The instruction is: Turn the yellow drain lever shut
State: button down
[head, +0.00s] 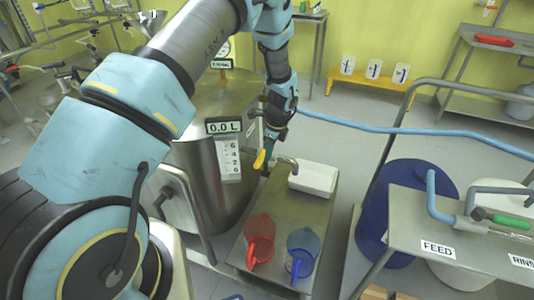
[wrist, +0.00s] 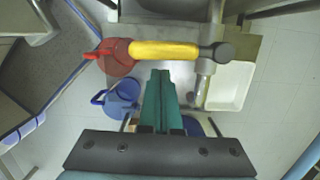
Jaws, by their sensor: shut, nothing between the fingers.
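The yellow drain lever (head: 259,160) is at the drain pipe low on the steel vessel. In the wrist view the yellow lever (wrist: 165,49) lies across the picture, from a dark grey hub at its right end out to the left. My gripper (wrist: 163,72) is shut and empty, its green fingertips just below the lever's middle in that view; I cannot tell whether they touch it. In the head view my gripper (head: 271,148) is beside the lever, partly hidden by the arm. The drain pipe (wrist: 204,82) runs from the hub beside the white tray.
The steel vessel (head: 205,185) reads 0.0 L. A red jug (head: 260,238), a blue jug (head: 303,251) and a white tray (head: 315,179) stand on the steel stand below. A blue barrel (head: 405,205) and a FEED bench (head: 470,215) are to the right.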

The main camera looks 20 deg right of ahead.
jog(key=s+d+r+b, duration=0.2)
jog(key=d+r, duration=0.1)
jog(key=r, duration=0.8)
jog(key=shift+s, duration=0.4)
